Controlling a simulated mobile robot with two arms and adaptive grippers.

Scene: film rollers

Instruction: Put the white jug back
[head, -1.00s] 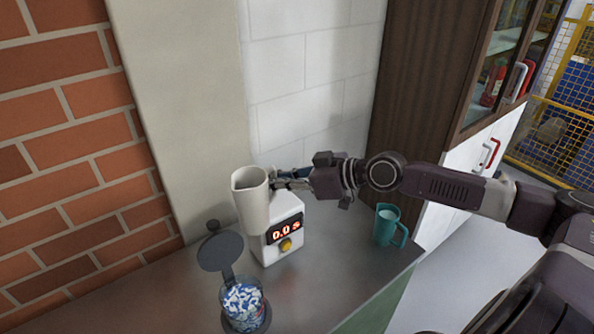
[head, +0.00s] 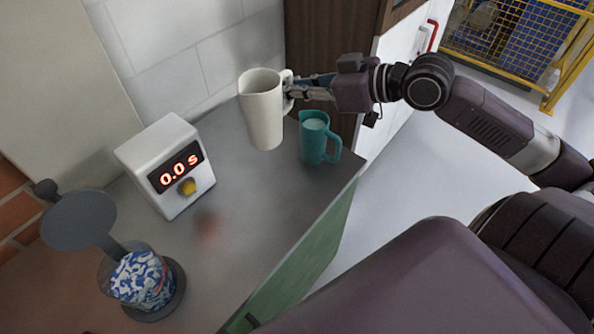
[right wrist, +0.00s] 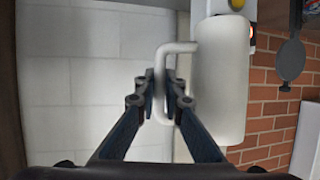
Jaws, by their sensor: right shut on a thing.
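The white jug (head: 263,112) is in the head view, slightly tilted, above the back right part of the grey counter. My right gripper (head: 291,90) reaches in from the right and is shut on the jug's handle. In the right wrist view, the fingers (right wrist: 166,95) close around the handle of the white jug (right wrist: 219,85). A teal jug (head: 313,140) with pale contents stands on the counter just right of the white jug. My left gripper is not in view.
A white timer box (head: 150,150) reading 0.0 s with a yellow button stands on the counter (head: 255,205) to the left. A clear container (head: 142,278) with blue-and-white contents and a raised dark lid stands at front left. The counter's right edge is close to the teal jug.

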